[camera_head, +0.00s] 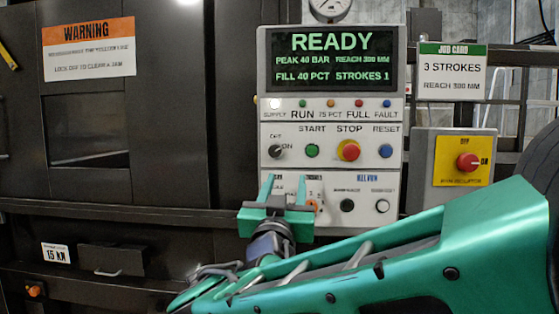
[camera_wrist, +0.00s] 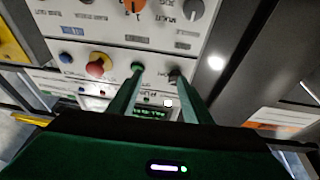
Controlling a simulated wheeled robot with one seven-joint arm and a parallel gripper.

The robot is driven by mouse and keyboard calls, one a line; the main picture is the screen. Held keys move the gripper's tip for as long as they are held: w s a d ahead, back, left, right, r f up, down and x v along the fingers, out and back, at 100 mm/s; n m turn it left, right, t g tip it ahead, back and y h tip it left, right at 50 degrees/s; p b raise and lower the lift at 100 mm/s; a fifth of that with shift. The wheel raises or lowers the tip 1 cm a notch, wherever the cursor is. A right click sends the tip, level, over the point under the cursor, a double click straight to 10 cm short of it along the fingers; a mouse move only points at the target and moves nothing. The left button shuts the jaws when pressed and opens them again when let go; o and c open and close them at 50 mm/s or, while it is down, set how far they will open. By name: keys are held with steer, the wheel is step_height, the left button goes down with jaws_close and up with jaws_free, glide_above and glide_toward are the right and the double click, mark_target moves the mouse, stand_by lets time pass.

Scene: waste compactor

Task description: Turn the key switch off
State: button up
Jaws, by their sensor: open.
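The key switch (camera_head: 275,151) is a small black knob at the left of the control panel's middle row, with OFF above it and ON to its right. Its exact angle is too small to tell. My gripper (camera_head: 286,186) is open and empty in front of the panel, appearing just below the key switch in the head view. In the wrist view, turned upside down, my gripper (camera_wrist: 158,74) has one finger overlapping the green START button (camera_wrist: 138,66) and the other overlapping the dark key switch (camera_wrist: 175,72). I cannot tell whether they touch.
The red STOP button (camera_head: 348,150) and blue RESET button (camera_head: 386,151) sit to the right. My gripper partly hides the lower panel, with its orange switch (camera_wrist: 133,5) and a grey knob (camera_wrist: 193,9). A red isolator knob (camera_head: 468,162) is farther right. The screen (camera_head: 331,58) reads READY.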

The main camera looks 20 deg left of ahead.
mark_target(274, 154)
steer(key=shift+n+t+y, duration=0.3)
steer(key=shift+n+y, duration=0.2)
steer(key=shift+y, duration=0.1)
steer(key=w+a+r, duration=0.1)
steer(key=w, duration=0.1)
steer(key=w+a+r, duration=0.4)
steer(key=w, duration=0.1)
steer(key=shift+w+r, duration=0.1)
steer(key=shift+r, duration=0.05)
steer(key=shift+c, duration=0.4)
steer(key=c, duration=1)
steer(key=shift+a, duration=0.2)
steer(key=shift+d, duration=0.15)
